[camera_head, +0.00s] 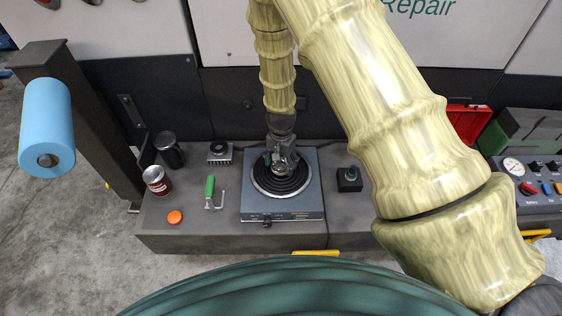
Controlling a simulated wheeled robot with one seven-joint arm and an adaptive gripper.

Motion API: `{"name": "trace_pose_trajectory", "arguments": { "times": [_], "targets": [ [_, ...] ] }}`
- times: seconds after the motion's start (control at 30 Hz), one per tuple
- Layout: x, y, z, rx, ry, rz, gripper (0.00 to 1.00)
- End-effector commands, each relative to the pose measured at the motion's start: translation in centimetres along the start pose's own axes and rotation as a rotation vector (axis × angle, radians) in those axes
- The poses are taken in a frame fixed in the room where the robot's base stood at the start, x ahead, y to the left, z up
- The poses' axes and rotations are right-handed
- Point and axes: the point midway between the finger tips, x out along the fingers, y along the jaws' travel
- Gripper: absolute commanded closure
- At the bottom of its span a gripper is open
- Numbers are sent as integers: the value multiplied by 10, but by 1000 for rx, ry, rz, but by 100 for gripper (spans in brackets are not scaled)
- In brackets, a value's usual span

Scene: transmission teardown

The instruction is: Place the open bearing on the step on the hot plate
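The hot plate (255,207) is a blue-grey box with a dark, stepped round top (298,188), standing in the middle of the dark workbench. My gripper (282,170) points down directly over the middle of the stepped top, very close to it or touching. Its fingers are small and partly hidden, so whether they are open or shut is unclear. The open bearing cannot be made out apart from the gripper and the rings of the hot plate.
Left on the bench (165,240) are a red can (157,180), a dark cup (169,150), an orange disc (174,217), a green-handled tool (210,187) and a small metal block (220,153). A black switch box (349,180) stands right of the hot plate. A blue roll (46,125) hangs far left.

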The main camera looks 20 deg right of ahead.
Motion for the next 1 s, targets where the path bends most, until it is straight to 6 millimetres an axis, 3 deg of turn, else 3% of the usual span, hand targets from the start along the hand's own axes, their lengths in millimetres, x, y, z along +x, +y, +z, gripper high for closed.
{"name": "trace_pose_trajectory", "arguments": {
  "times": [0.53, 1.0],
  "targets": [
    [-6, 0, 0, 0, 1, -1, 15],
    [-58, 0, -1, 0, 3, -1, 15]
  ]
}}
